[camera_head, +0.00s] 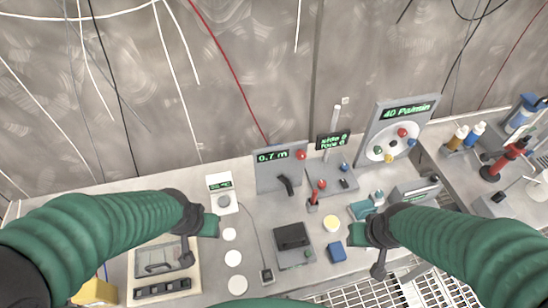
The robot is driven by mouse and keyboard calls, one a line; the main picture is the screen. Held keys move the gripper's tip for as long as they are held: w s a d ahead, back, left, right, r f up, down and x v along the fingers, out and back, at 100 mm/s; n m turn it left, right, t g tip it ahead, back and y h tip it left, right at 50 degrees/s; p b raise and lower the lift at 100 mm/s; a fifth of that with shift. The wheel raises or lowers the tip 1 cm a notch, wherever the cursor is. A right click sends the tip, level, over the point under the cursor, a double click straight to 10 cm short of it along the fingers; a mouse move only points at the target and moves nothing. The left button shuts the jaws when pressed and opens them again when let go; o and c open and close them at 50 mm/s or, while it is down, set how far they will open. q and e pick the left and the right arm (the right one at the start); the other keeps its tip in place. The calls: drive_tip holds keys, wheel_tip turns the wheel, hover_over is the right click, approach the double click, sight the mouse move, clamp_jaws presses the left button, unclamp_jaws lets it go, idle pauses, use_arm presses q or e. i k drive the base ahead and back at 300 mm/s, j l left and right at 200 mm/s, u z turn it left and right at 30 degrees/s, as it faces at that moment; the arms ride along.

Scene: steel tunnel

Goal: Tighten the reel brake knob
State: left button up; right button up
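A grey upright panel (268,178) with a green "0.7 m" display stands at the back centre of the bench. It carries a black crank-like handle (285,185) and a red knob (300,154) at its upper right. The red knob may be the reel brake knob; no label shows. My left gripper (208,223) is at centre left, in front of and left of this panel, apart from it. My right gripper (357,234) is at centre right, in front of and right of the panel, also apart. The finger gap of each is hidden, and I see nothing held.
A "40 Pa/min" panel (385,118) with coloured knobs stands back right. A red-topped lever (313,195), a dark box (293,240), a blue block (336,252) and white discs (233,258) occupy the bench. A metal grating (365,294) shows at front right. Cables hang on the back wall.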

sight(300, 155)
drive_tip(key=k+u, duration=0.2)
drive_tip(key=u, duration=0.15)
drive_tip(key=k+u, duration=0.5)
drive_tip(key=u, duration=0.2)
